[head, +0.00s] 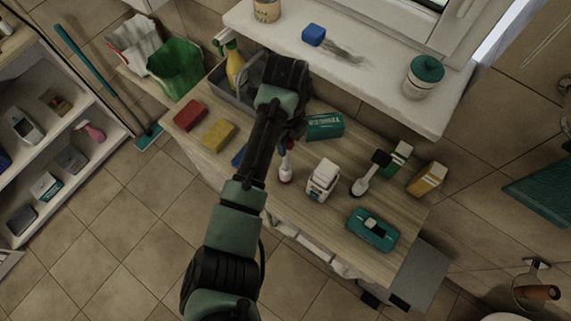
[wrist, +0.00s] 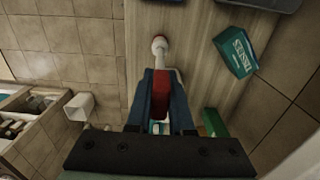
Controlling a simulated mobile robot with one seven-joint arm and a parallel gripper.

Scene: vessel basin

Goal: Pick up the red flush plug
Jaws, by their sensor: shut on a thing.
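The red flush plug appears to be the red piece (wrist: 161,94) between my gripper's two dark blue fingers in the wrist view. My gripper (wrist: 163,78) is shut on it. Its lower part is hidden by the fingers and the gripper body. In the head view my arm reaches over the wooden counter (head: 195,140), and the wrist covers most of the gripper and the held piece. I cannot tell how high the piece is above the counter.
A white item with a reddish base (head: 285,172) stands close to my gripper. Near it are a teal box (head: 325,126), a white carton (head: 323,180) and a dark-headed brush (head: 370,175). Red (head: 190,115) and yellow (head: 218,134) blocks lie left. A grey caddy (head: 232,92) stands behind.

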